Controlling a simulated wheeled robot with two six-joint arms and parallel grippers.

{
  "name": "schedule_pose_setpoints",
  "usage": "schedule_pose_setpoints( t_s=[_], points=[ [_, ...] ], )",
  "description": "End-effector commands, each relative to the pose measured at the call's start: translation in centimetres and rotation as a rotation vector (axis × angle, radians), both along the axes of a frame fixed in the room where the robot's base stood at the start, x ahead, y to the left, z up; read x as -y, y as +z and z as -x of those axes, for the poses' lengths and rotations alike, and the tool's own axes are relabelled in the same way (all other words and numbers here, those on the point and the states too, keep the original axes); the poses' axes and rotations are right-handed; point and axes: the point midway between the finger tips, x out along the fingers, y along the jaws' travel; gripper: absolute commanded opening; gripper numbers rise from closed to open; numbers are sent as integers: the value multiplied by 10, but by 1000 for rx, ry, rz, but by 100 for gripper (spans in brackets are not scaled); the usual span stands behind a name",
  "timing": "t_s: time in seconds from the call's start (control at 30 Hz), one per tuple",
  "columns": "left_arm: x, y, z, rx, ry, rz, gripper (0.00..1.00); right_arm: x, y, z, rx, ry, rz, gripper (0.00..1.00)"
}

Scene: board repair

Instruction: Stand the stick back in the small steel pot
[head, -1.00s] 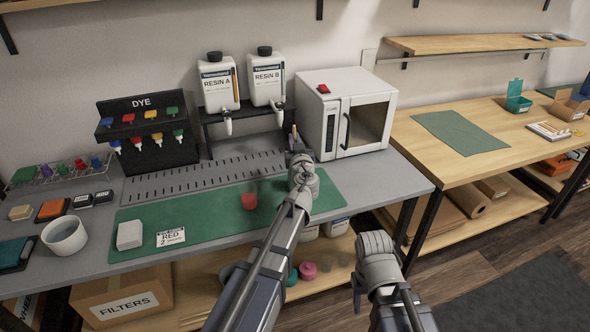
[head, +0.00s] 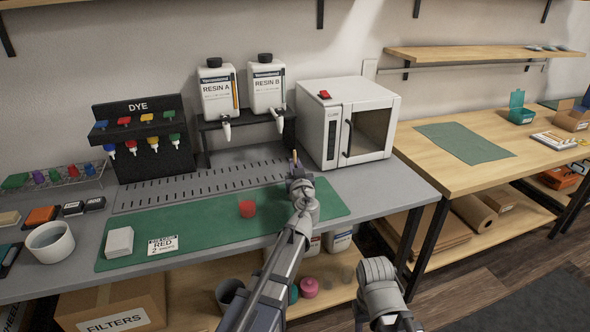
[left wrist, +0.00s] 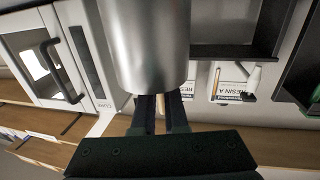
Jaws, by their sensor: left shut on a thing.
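My left gripper (head: 297,168) is shut on the thin tan stick (head: 294,156), whose upper end points up from the jaws, over the back right of the green mat. In the left wrist view, which is upside down, a close, shiny steel cylinder, apparently the small steel pot (left wrist: 150,45), fills the upper middle. Its edge is right at the fingers (left wrist: 160,108) and hides their tips. I cannot tell whether the stick's lower end is inside it. The head view hides this pot behind my arm. My right arm is low at the right; its jaws are not clear.
A red cup (head: 248,209) stands on the green mat (head: 205,222), left of my gripper. The white curing oven (head: 316,140) is close on the right. The Resin B bottle (head: 267,90) and its stand are behind. A white block (head: 119,241) is farther left.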

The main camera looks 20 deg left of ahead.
Motion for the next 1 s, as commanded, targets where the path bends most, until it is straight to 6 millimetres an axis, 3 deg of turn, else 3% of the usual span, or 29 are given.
schedule_pose_setpoints(
  t_s=[0.03,0.07,0.3,0.73,1.0],
  points=[
    [0,1,0,0,0,0,0,0,1,0,0,0,0,50],
    [0,1,0,0,0,0,14,0,1,0,0,0,0,50],
    [0,1,0,0,0,0,41,0,1,0,0,0,0,50],
    [1,-5,2,0,0,0,41,0,-5,0,0,0,0,50],
    [15,0,42,0,-2,0,41,0,0,0,0,0,0,50]
  ],
)
